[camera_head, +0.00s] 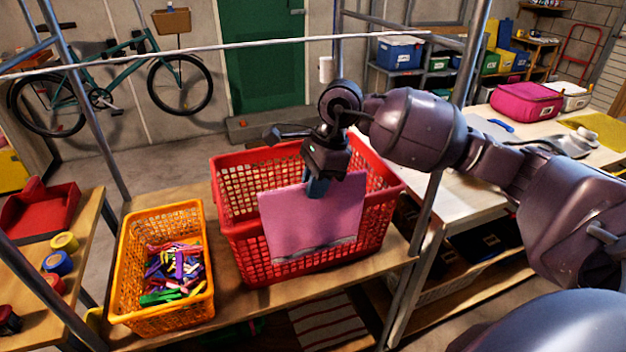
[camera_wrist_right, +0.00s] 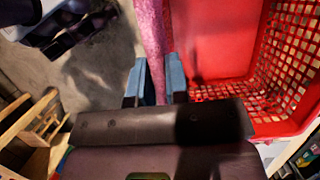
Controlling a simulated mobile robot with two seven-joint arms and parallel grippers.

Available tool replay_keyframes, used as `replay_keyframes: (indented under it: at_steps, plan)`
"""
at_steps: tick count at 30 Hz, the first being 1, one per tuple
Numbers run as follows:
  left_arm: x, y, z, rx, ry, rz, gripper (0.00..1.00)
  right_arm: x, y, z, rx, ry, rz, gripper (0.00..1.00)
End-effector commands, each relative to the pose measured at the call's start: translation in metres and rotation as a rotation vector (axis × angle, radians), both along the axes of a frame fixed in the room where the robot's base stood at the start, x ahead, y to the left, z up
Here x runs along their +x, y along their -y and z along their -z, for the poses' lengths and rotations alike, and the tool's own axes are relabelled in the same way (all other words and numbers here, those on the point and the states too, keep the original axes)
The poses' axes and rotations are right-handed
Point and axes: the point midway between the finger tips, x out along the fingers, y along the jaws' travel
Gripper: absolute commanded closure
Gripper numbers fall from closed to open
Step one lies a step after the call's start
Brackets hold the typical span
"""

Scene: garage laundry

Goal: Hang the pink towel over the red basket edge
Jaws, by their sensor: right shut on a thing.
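The pink towel (camera_head: 312,222) hangs as a flat sheet from my right gripper (camera_head: 318,186), in front of the red basket (camera_head: 385,222). Its lower part covers much of the basket's front wall. In the right wrist view the towel (camera_wrist_right: 152,35) shows nearly edge-on, running to between the blue fingertips of my right gripper (camera_wrist_right: 160,85). There the basket (camera_wrist_right: 282,75) lies to the right of the towel and floor lies to the left. I cannot tell whether the towel touches the rim, which it hides in part. My left gripper is not in view.
An orange basket (camera_head: 127,275) of colored clothespins stands left of the red basket on the wooden bench (camera_head: 245,312). Metal posts (camera_head: 428,212) and a horizontal rod (camera_head: 240,44) frame the bench. A white-topped table (camera_head: 450,200) stands at right.

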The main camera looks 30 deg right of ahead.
Motion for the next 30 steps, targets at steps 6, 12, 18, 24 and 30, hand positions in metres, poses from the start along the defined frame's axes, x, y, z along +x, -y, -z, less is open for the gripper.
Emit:
replay_keyframes:
  at_steps: [6,12,18,24,30]
  plan:
    - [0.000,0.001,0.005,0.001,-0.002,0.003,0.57,0.000,0.000,0.017,-0.001,-0.004,0.000,1.00]
    - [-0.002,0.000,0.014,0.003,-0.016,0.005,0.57,0.000,0.000,0.030,-0.001,-0.003,0.000,1.00]
    - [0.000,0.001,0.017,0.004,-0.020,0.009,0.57,0.000,0.000,0.043,-0.002,-0.004,0.000,1.00]
    - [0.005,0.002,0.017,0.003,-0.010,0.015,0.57,0.000,0.000,0.053,0.000,-0.002,0.000,1.00]
    - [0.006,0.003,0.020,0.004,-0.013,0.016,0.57,0.000,0.000,0.058,-0.001,-0.002,-0.001,1.00]
